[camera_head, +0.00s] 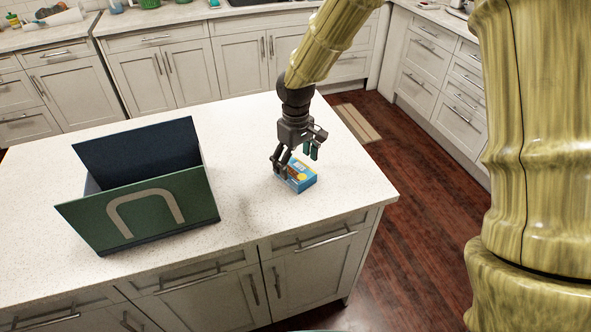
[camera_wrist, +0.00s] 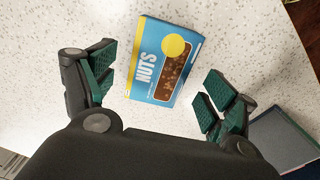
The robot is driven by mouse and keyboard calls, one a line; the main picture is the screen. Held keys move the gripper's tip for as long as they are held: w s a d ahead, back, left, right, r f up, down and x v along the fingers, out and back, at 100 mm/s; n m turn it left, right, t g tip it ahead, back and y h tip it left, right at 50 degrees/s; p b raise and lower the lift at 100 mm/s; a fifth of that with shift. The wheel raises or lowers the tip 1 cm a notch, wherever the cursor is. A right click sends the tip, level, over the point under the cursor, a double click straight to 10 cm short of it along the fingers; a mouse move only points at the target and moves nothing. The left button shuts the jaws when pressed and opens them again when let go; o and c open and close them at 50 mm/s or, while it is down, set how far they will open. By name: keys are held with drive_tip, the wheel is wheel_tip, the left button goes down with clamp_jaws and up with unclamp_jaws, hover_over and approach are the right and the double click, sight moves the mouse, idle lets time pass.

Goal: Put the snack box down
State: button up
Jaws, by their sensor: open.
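The snack box (camera_head: 299,176) is a small blue box on the white speckled countertop (camera_head: 240,125), near the right end of the island. In the wrist view the snack box (camera_wrist: 165,62) shows its blue face with the word "NUTS", a yellow circle and a picture of nuts. My gripper (camera_head: 295,158) is above and beside the box. In the wrist view my gripper (camera_wrist: 160,92) has its green-padded fingers wide apart, with clear gaps to both sides of the box. Nothing is held.
A dark green and navy open-topped container (camera_head: 140,205) with a grey arch mark stands on the left of the island. Its corner (camera_wrist: 285,138) shows at lower right in the wrist view. The counter between it and the box is clear. The island's right edge is close to the box.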

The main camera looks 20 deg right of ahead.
sight(295, 170)
wheel_tip(295, 170, up, 8)
drive_tip(key=b, duration=0.1)
drive_tip(key=shift+r, duration=0.25)
idle(0.4)
